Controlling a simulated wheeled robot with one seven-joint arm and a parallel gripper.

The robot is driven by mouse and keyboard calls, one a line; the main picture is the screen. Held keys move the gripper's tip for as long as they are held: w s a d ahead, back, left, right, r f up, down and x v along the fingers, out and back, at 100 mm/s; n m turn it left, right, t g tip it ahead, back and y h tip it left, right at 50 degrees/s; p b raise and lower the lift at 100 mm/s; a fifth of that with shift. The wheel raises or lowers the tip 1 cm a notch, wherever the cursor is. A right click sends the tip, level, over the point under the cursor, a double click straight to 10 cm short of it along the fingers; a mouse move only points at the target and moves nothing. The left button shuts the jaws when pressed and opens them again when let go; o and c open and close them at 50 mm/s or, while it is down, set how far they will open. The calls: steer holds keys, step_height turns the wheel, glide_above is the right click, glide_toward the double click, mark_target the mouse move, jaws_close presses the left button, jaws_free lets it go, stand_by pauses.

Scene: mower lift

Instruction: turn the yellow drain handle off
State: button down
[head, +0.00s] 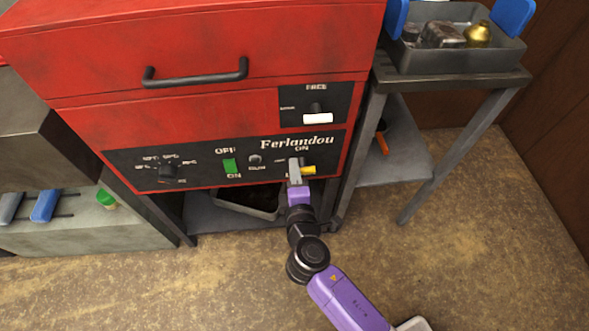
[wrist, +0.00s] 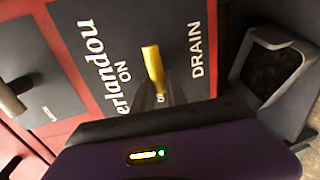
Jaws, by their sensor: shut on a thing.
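The yellow drain handle (head: 309,170) is on the black control panel (head: 220,165) of the red machine, below the word ON. In the head view its visible end points right. In the wrist view the yellow handle (wrist: 153,65) stands between the printed words ON and DRAIN, and its lower end runs down to my fingers. My gripper (head: 296,173) is at the panel, shut on the handle; its fingertips also show in the wrist view (wrist: 158,95). The handle's pivot and part of the lettering near it are hidden by my fingers.
A green switch (head: 230,166), a small knob (head: 255,160) and a dial (head: 168,172) sit left on the panel. A white-tipped lever (head: 317,117) is above. A metal tray (head: 460,60) stands on the side table at right. The floor in front is clear.

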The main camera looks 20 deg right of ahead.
steer(key=shift+a, duration=0.1)
steer(key=c, duration=1.3)
jaws_free()
steer(key=shift+c, duration=0.2)
steer(key=shift+s, duration=0.1)
steer(key=v, duration=0.7)
steer(key=shift+s, duration=0.3)
steer(key=shift+a, duration=0.1)
